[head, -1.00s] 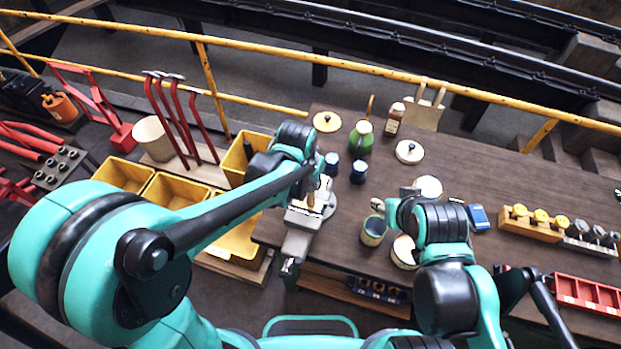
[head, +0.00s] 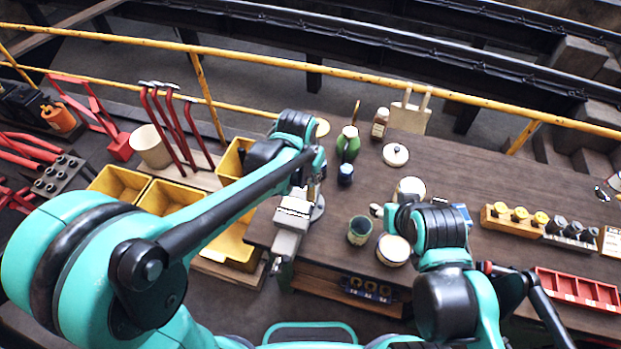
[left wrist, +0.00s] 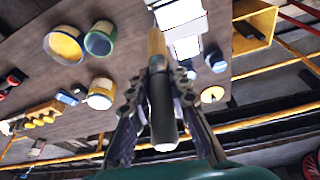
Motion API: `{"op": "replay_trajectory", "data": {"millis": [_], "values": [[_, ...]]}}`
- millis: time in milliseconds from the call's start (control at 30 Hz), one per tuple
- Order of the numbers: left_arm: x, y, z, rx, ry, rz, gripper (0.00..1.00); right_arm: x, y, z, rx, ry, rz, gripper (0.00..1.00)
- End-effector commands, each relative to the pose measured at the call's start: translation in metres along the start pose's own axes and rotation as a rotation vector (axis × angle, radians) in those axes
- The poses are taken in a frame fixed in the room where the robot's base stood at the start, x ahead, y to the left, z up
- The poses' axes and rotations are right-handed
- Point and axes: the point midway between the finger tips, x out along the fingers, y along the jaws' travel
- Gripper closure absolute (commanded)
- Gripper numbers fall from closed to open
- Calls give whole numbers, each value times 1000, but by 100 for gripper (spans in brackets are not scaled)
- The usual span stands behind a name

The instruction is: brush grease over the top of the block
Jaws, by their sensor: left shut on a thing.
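My left gripper (left wrist: 158,75) is shut on a brush (left wrist: 162,108), with a dark section near the camera and a light wooden section pointing away. I cannot make out its bristles. In the head view this gripper (head: 314,178) is mostly hidden behind its own wrist, just beyond the vise. The pale metal block (head: 294,208) sits in the vise (head: 288,242) at the table's left front. It seems to be the bright shape (left wrist: 180,15) past the brush tip in the wrist view; whether they touch is unclear. My right gripper (head: 384,211) is low over the table; its fingers are unclear.
An open tin with pale contents (head: 393,250) and a green tin (head: 360,230) stand right of the vise. A green bottle (head: 348,143), a brown bottle (head: 380,122) and a blue jar (head: 345,173) stand behind. A red tray (head: 580,292) lies at right. Yellow bins (head: 122,182) stand left.

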Motion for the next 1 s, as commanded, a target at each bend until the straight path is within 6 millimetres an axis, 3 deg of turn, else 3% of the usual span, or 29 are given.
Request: {"op": "replay_trajectory", "data": {"millis": [233,1000], "values": [[-18,-2,-8,-2,0,0,100,-11,0,-8,0,0,0,57],[-17,-3,-9,-2,0,-1,100,-10,0,-7,0,0,0,57]]}}
